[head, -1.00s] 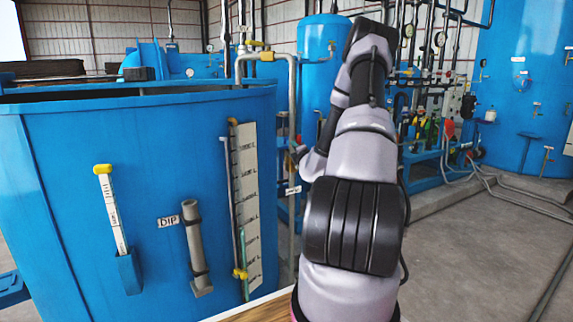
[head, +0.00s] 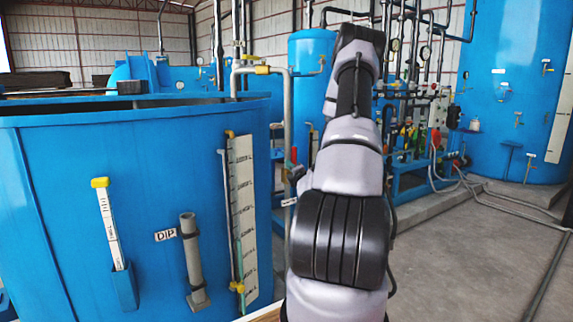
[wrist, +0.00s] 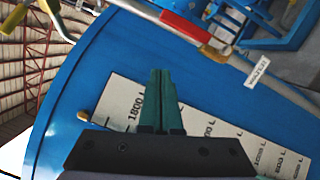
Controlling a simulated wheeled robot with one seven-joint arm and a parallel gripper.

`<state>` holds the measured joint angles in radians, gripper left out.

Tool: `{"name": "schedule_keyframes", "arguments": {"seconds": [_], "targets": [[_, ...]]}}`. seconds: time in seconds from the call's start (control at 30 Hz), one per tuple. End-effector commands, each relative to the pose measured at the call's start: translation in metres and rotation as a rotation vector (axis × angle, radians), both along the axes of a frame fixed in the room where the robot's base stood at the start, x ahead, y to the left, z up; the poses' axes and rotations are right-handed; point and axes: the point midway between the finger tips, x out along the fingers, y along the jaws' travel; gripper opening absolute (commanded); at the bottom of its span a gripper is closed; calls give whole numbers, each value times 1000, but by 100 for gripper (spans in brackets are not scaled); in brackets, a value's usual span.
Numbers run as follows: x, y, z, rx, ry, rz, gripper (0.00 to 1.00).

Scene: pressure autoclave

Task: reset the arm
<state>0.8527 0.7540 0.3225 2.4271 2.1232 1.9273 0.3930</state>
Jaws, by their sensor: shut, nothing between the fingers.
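My gripper (wrist: 160,82) shows in the wrist view with its two green fingers together and nothing between them. Behind the fingers is the white level scale (wrist: 215,135) on the blue tank (wrist: 62,110); the wrist view is tilted, so the scale runs diagonally. I cannot tell how far the fingertips are from the scale. In the head view my arm rises in the middle, to the right of the blue tank (head: 90,220). The gripper is hidden there.
In the head view, the tank carries a yellow-topped dipstick (head: 109,225), a grey tube (head: 192,260) and the level scale (head: 244,210). A grey pipe (head: 288,130) stands beside it. Piping and gauges fill the back.

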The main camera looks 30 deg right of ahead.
Motion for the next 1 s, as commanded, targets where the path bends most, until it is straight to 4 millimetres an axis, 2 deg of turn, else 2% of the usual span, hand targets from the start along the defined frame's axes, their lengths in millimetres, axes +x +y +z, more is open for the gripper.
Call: {"name": "schedule_keyframes", "arguments": {"seconds": [0.2,0.77,0.87,0.97,1.0], "targets": [[-12,3,0,0,0,0,0],[-11,6,3,-7,-3,11,0],[-5,25,18,-55,-13,80,0],[4,68,49,-170,-36,231,0],[6,91,64,-237,-49,313,0]]}}
